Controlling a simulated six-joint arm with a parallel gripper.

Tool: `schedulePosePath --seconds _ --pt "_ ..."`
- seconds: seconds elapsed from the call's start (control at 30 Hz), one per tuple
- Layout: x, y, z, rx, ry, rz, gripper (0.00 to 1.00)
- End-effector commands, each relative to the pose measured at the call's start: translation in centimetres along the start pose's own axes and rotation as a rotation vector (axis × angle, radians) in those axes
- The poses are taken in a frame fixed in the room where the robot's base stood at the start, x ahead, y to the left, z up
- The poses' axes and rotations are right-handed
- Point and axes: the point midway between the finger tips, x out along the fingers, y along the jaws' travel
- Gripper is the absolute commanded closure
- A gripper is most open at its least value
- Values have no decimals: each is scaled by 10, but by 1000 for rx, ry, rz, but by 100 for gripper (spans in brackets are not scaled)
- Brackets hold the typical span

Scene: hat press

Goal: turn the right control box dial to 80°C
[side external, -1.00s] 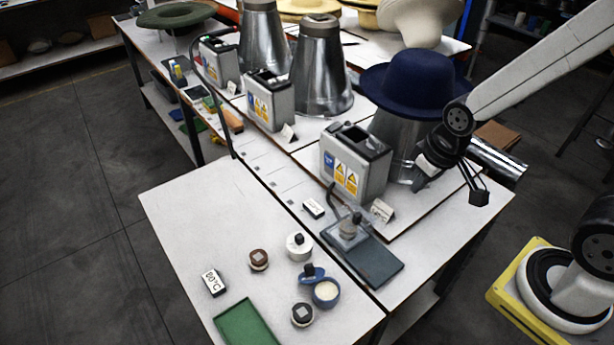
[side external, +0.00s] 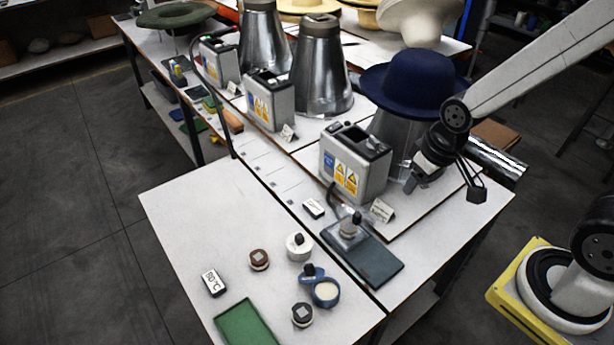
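The right control box (side external: 354,167) is the nearest of three grey boxes on the bench. It has blue and yellow warning labels on its front and a dark top panel. I cannot make out its dial or its setting. A small sign reading what looks like 80°C (side external: 213,282) lies on the near white table.
The navy hat (side external: 413,84) sits close behind my wrist. A small white card (side external: 381,210) stands before the box.

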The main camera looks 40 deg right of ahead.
Motion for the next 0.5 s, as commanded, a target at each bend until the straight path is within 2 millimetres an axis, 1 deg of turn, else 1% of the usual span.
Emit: schedulePosePath --seconds 0.17,0.27,0.5 --pt "-1 4 -21 25 -21 3 49" --pt "-3 8 -40 49 -42 6 49" --pt "-7 23 -94 122 -106 14 49"
